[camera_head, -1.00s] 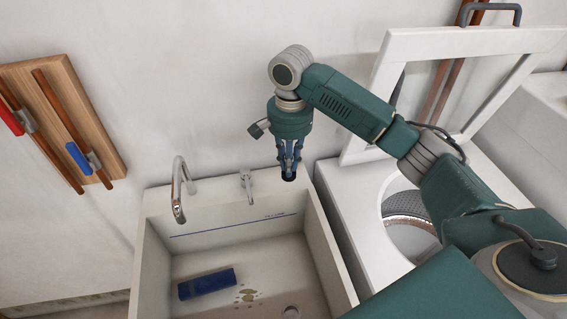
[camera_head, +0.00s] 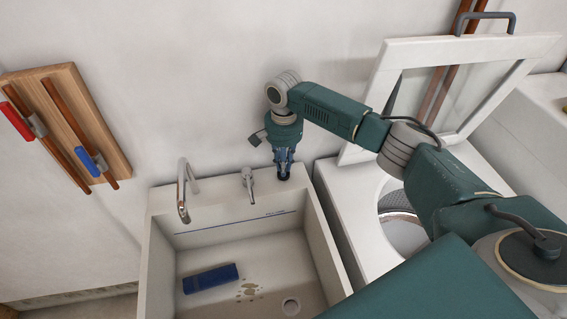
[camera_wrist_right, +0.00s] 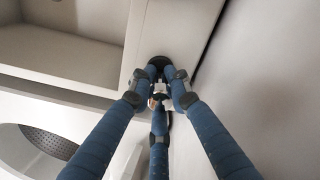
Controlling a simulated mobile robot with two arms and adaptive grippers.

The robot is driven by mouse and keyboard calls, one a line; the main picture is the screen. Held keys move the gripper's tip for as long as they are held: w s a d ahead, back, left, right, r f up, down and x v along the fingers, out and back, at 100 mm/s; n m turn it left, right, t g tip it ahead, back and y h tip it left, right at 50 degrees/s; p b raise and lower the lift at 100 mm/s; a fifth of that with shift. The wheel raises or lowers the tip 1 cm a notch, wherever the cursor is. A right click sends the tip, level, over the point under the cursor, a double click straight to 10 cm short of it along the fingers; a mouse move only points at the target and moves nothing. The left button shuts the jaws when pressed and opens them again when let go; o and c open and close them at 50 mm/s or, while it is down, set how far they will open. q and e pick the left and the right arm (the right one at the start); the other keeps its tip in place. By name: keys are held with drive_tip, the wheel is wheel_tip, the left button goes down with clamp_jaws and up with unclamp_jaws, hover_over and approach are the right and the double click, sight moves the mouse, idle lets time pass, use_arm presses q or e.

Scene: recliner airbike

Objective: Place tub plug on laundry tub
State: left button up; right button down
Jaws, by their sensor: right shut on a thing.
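My right gripper (camera_head: 283,176) points down at the tub's back ledge, right of the faucet handle. In the right wrist view its blue fingers (camera_wrist_right: 162,78) are shut around a small dark round piece, seemingly the tub plug (camera_wrist_right: 158,61). The piece is at or just above the pale ledge; I cannot tell if it touches. Its underside is hidden. My left gripper is not in view.
A curved faucet (camera_head: 183,190) and a tap handle (camera_head: 248,183) stand on the ledge left of the gripper. A blue block (camera_head: 210,278) lies in the basin beside a stain. A white washer with a raised lid (camera_head: 455,85) stands at the right.

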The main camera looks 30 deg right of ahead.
drive_tip(key=c, duration=1.6)
unclamp_jaws()
drive_tip(key=shift+f, duration=0.15)
drive_tip(key=shift+c, duration=0.2)
wheel_tip(320, 180, up, 12)
drive_tip(key=shift+r+b, duration=0.2)
drive_tip(key=shift+b, duration=0.95)
